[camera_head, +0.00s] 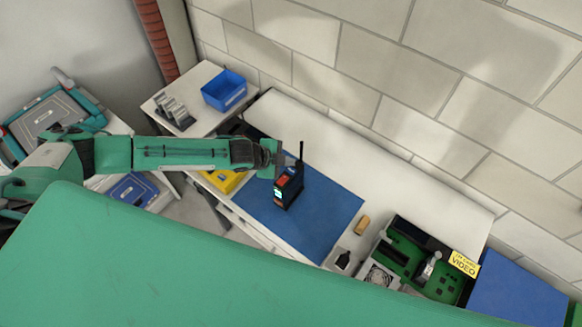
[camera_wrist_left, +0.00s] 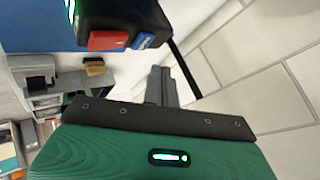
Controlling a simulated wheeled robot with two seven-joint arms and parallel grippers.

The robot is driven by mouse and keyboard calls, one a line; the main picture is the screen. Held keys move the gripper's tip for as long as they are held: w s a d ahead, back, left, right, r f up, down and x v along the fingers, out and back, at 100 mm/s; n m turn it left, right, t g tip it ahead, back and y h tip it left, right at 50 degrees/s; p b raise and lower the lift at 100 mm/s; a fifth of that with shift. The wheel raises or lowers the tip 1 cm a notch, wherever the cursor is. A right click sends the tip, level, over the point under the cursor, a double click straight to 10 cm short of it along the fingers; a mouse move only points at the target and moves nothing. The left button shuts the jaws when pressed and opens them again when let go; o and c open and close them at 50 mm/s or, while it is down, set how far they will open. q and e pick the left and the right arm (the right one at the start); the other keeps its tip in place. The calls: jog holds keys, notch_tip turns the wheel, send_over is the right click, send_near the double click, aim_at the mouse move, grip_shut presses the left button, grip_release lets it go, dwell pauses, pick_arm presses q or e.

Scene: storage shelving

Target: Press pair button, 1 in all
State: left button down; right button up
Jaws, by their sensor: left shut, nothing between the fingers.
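A black radio-like device (camera_head: 290,196) with a thin antenna (camera_head: 301,151) and a small lit screen (camera_head: 278,193) stands on a blue mat (camera_head: 335,215). In the left wrist view the device (camera_wrist_left: 120,14) shows a red button (camera_wrist_left: 108,40) and a blue button (camera_wrist_left: 144,40) side by side. No readable label tells which is the pair button. My left gripper (camera_head: 284,160) is shut and empty, close to the device's top. In the left wrist view its fingertips (camera_wrist_left: 161,72) are below the buttons and appear apart from them. My right gripper is not in view.
A yellow case (camera_head: 224,180) lies beside the mat under my left arm. A blue bin (camera_head: 224,90) stands on the side table. A tan block (camera_head: 362,224) and an open green circuit-board unit (camera_head: 425,262) lie to the right. The white bench (camera_head: 400,188) is clear along the wall.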

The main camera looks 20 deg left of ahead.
aim_at(288, 172)
pick_arm(q)
jog(key=shift+r+p, duration=0.3)
jog(key=shift+r, duration=0.45)
jog(key=shift+r+p, duration=0.3)
jog(key=shift+r, duration=0.6)
